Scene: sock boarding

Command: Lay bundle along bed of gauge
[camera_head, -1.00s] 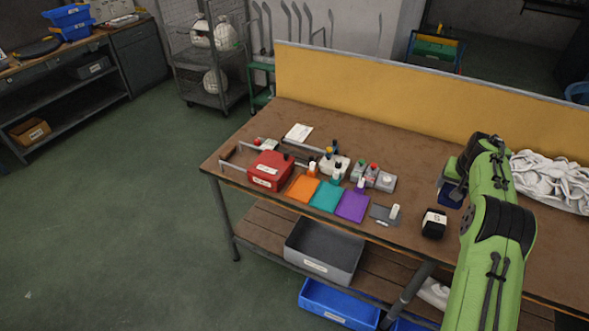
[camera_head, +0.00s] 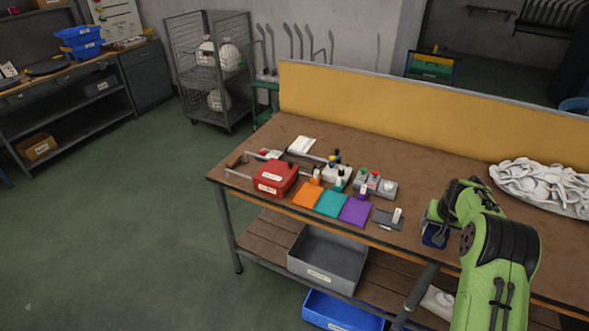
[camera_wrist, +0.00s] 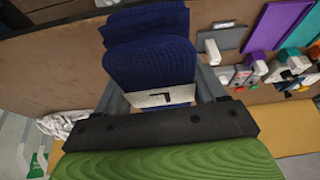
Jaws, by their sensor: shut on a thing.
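A dark blue knitted bundle (camera_wrist: 150,62) with a white paper band (camera_wrist: 162,98) is held between the fingers of my gripper (camera_wrist: 165,97). The band has a black mark. In the head view my gripper (camera_head: 436,222) is over the front right part of the workbench, and only a little of the blue bundle (camera_head: 435,237) shows below it. I cannot tell whether the bundle touches the bench. A grey plate with a white block (camera_head: 388,218) lies left of my gripper, beside the purple square; it may be the gauge, but I cannot tell.
Orange, teal and purple (camera_head: 355,210) squares lie in a row along the bench (camera_head: 330,148). A red box (camera_head: 275,178) and small bottles stand left and behind. A white heap (camera_head: 540,186) lies at the back right. A yellow panel (camera_head: 420,105) closes the rear.

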